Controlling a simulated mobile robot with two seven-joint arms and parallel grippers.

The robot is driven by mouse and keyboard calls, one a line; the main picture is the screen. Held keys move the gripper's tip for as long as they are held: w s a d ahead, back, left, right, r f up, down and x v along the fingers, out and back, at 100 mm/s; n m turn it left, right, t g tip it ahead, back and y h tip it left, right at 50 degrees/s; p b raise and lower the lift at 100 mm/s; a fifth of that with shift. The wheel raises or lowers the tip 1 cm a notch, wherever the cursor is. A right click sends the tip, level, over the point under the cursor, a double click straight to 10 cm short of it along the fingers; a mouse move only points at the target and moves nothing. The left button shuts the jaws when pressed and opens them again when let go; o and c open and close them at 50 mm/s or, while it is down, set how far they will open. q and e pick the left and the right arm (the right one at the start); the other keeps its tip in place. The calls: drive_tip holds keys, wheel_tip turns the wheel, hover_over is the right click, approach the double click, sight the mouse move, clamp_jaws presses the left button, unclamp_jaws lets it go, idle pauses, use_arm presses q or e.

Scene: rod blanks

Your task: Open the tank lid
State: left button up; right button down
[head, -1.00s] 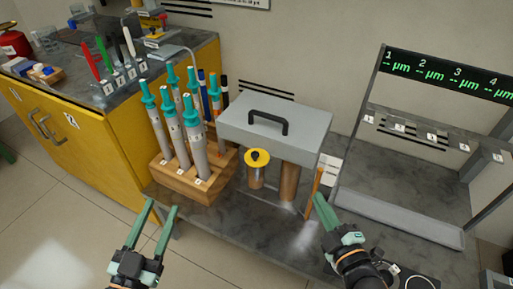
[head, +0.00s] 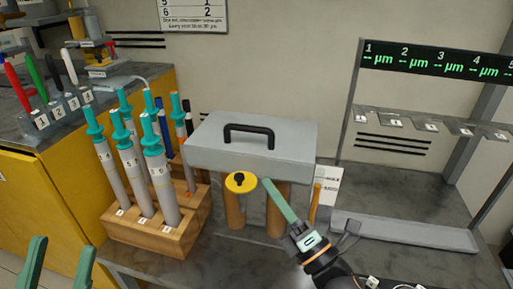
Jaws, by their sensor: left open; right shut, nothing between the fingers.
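The tank lid (head: 295,158) is a grey slab with a black handle (head: 249,135) on top. It lies flat at the middle of the bench, with brown cylinders showing below it. My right gripper (head: 266,182) is shut and empty. Its tips are just below the lid's front edge in the picture, close to the right of a yellow cap (head: 241,182) with a black knob. I cannot tell if they touch anything. My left gripper (head: 62,243) is open and empty at the lower left, far from the lid.
A wooden rack (head: 140,235) with several teal-topped grey rods stands left of the tank. An orange rod (head: 315,205) stands upright right of my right gripper. A gauge frame with a display (head: 435,62) and a tray (head: 400,232) is at the right. A yellow cabinet (head: 40,195) is at the left.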

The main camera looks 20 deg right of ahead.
sight(258, 155)
drive_tip(key=x, duration=0.7)
drive_tip(key=shift+w+d+r, duration=0.45)
drive_tip(key=shift+w+r, duration=0.05)
drive_tip(key=shift+w, duration=0.15)
drive_tip(key=shift+w+d+r, duration=0.5)
drive_tip(key=shift+w, duration=0.15)
drive_tip(key=shift+r, duration=0.1)
